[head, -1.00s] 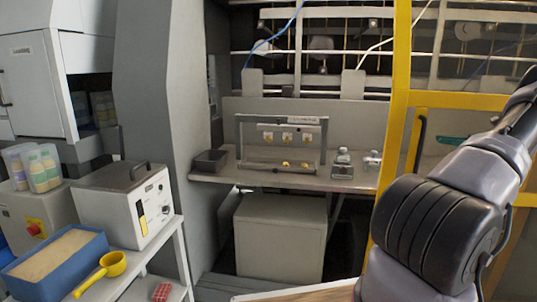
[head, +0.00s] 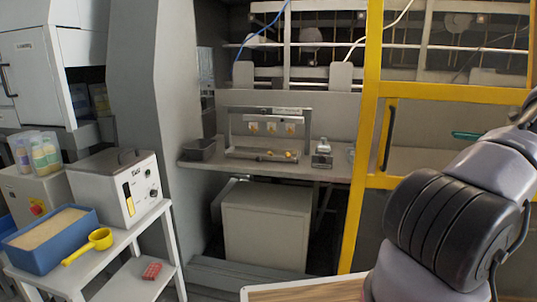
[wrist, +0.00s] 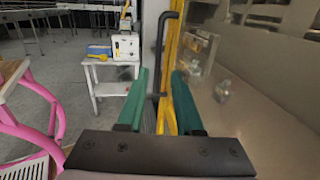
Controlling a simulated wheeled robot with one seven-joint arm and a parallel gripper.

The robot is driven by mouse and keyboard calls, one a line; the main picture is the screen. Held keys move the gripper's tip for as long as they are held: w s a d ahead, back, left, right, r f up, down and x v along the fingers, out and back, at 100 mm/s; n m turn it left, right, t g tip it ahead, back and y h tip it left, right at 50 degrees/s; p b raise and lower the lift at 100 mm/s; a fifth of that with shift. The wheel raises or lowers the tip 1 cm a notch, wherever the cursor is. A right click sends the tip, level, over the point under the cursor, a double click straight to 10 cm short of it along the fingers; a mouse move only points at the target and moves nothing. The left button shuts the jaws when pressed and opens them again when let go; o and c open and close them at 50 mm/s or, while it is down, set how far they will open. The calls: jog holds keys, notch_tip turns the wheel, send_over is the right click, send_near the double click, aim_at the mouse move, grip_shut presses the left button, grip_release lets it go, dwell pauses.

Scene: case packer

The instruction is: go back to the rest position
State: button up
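My gripper (wrist: 158,84) shows in the wrist view with its two green fingers apart and nothing between them. Behind the fingers are a black bar handle (wrist: 171,20) and a yellow frame. My arm is folded at the right of the head view. A small teal-green piece shows above the arm there; I cannot tell whether it is a fingertip.
The yellow door frame (head: 371,112) stands close to my arm. Behind it is a grey workbench (head: 330,172) with a small rack (head: 266,113). A white cart (head: 150,222) holds a blue tray (head: 70,255) and yellow scoop (head: 88,247). A pink frame (wrist: 38,87) stands left in the wrist view.

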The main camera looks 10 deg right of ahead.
jog(key=w+a+r+n+g+h, duration=0.25)
jog(key=a+r+g, duration=0.2)
jog(key=a, duration=0.75)
jog(key=w+a+r+n+g+h, duration=0.25)
jog(key=a+r+n, duration=0.2)
jog(key=a, duration=0.75)
jog(key=s+a+r+n+g+h, duration=0.1)
jog(key=s+a+r+n+h, duration=0.15)
jog(key=a, duration=0.45)
jog(key=s+a+r+n+h, duration=0.2)
jog(key=s+a+r, duration=0.1)
jog(key=a, duration=0.4)
jog(key=s+a+n+t+h, duration=0.2)
jog(key=s+a, duration=0.4)
jog(key=s, duration=0.3)
jog(key=s+a+n+t+h, duration=0.2)
jog(key=s+a+n+t, duration=0.2)
jog(key=s, duration=0.5)
jog(key=a+n, duration=0.2)
jog(key=a, duration=0.1)
jog(key=shift+r, duration=0.35)
jog(key=shift+d+n, duration=0.1)
jog(key=shift+n, duration=0.15)
